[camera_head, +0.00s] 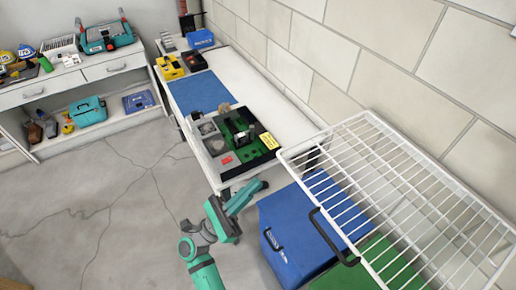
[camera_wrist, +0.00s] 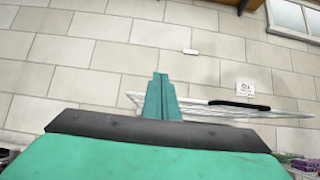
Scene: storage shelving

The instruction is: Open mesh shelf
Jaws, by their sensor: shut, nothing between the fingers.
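The white wire mesh shelf (camera_head: 362,124) juts out from the wall at the right of the head view. A black handle (camera_head: 322,238) is on its front left edge. In the wrist view the mesh shelf (camera_wrist: 200,111) shows nearly edge-on beyond my fingers, with the handle (camera_wrist: 239,104) to their right. My teal gripper (camera_head: 262,186) is shut and empty, left of the shelf in the head view and apart from the handle. In the wrist view my gripper's fingers (camera_wrist: 160,84) are together, pointing toward the wall.
A blue box (camera_head: 285,225) and a green surface (camera_head: 372,262) lie below the mesh. A white workbench (camera_head: 240,78) with a grey-and-green tray (camera_head: 208,140) stands behind my gripper. Shelving with tools (camera_head: 75,70) is at the far left. The concrete floor (camera_head: 100,200) at left is clear.

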